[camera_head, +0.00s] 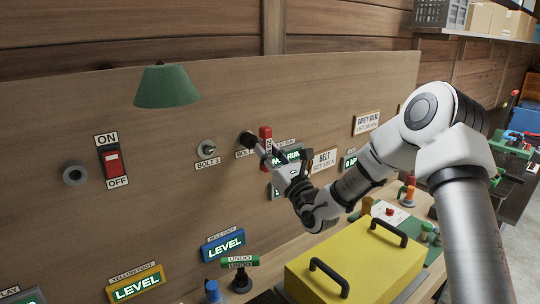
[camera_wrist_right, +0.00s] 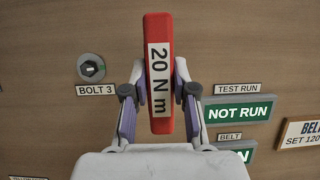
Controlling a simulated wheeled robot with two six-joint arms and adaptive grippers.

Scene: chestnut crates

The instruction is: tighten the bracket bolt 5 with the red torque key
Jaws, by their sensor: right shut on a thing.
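The red torque key (camera_head: 265,133) stands out at the wooden panel, its red handle upright. In the right wrist view the key (camera_wrist_right: 158,30) is marked 20 N m and sits between the fingers of my right gripper (camera_wrist_right: 160,92), which is shut on it. My right gripper also shows in the head view (camera_head: 268,157). A dark round part (camera_head: 248,139) lies at the key's left, above a partly covered BOLT label (camera_head: 243,154). The number on that label cannot be read, and bolt 5 cannot be made out. Contact between key and bolt is unclear. My left gripper is not in view.
Bolt 3 (camera_head: 206,147) is left of the key. An ON/OFF switch (camera_head: 112,161) and green lamp (camera_head: 167,87) are farther left. NOT RUN (camera_wrist_right: 238,111) shows on a green sign. A yellow box (camera_head: 345,262) with black handles stands below my right arm.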

